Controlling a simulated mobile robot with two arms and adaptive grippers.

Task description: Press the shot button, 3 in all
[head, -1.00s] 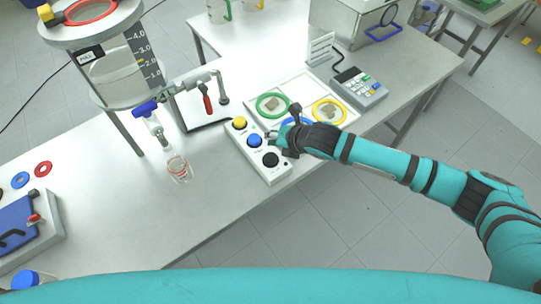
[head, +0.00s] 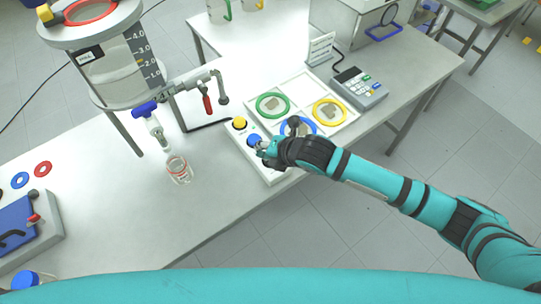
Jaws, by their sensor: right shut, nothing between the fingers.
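A white button box (head: 235,135) sits on the bench with a yellow button (head: 239,123) at its far end and a blue button (head: 254,140) in the middle. The black button at the near end is hidden behind my right gripper. I cannot read which one is the shot button. My right gripper (head: 263,152) is shut and empty. Its fingertips are at the near side of the blue button, over the box; I cannot tell whether they touch it. My left gripper is not in view.
A glass reactor (head: 115,70) with a scale stands at the left, with a small glass beaker (head: 178,170) below its outlet. A white tray (head: 305,85) with coloured rings and a keypad device (head: 360,88) lie to the right.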

